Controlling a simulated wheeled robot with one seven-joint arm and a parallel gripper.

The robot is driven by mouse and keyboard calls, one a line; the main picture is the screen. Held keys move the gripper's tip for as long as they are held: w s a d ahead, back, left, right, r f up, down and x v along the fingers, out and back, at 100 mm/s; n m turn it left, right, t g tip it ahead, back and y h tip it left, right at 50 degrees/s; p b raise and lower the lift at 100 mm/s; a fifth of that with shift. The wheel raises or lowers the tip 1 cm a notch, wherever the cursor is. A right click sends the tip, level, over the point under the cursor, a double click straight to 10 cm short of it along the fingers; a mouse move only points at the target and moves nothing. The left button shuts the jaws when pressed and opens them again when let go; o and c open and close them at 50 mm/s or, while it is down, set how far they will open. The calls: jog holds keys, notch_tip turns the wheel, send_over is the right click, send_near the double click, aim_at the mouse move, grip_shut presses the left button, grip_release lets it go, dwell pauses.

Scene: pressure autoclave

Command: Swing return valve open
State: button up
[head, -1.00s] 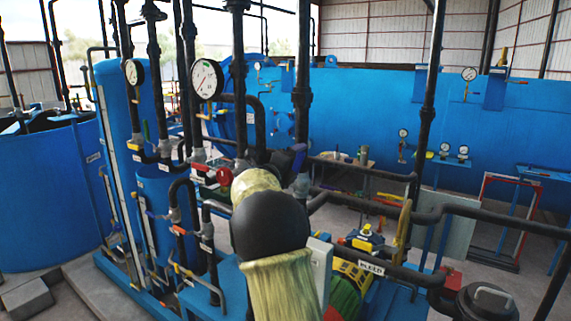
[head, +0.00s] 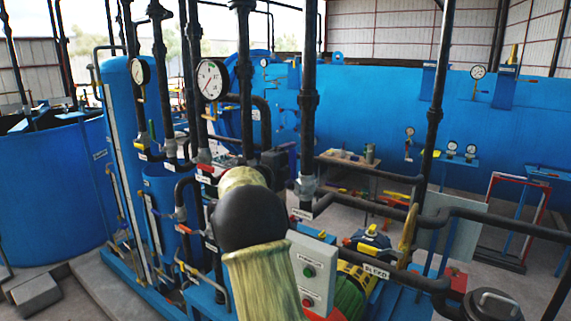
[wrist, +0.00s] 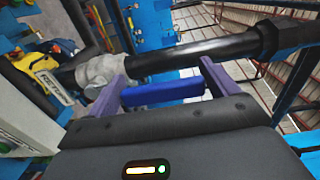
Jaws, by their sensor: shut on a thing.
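In the wrist view, my gripper (wrist: 162,92) has its two purple fingers at either end of a short blue lever (wrist: 160,94), shut on it. The lever lies just under a black pipe (wrist: 195,55), close to a grey pipe fitting (wrist: 98,72). In the head view, my own arm covers most of the gripper and the lever. The grey fitting on the pipe (head: 305,188) shows just right of my arm, with a small white label below it.
A grey control box (head: 312,270) with a green and a red button stands right of my arm. Black upright pipes (head: 309,90) and a pressure gauge (head: 210,80) crowd the area. A yellow-and-blue device (head: 370,243) and a pipe labelled BLEED (head: 400,277) lie farther right.

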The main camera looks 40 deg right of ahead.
jog(key=o, duration=1.2)
jog(key=shift+w, duration=0.1)
jog(key=shift+a, duration=0.1)
jog(key=b+v, duration=0.8)
jog(key=v, duration=0.9)
jog(key=shift+a, duration=0.15)
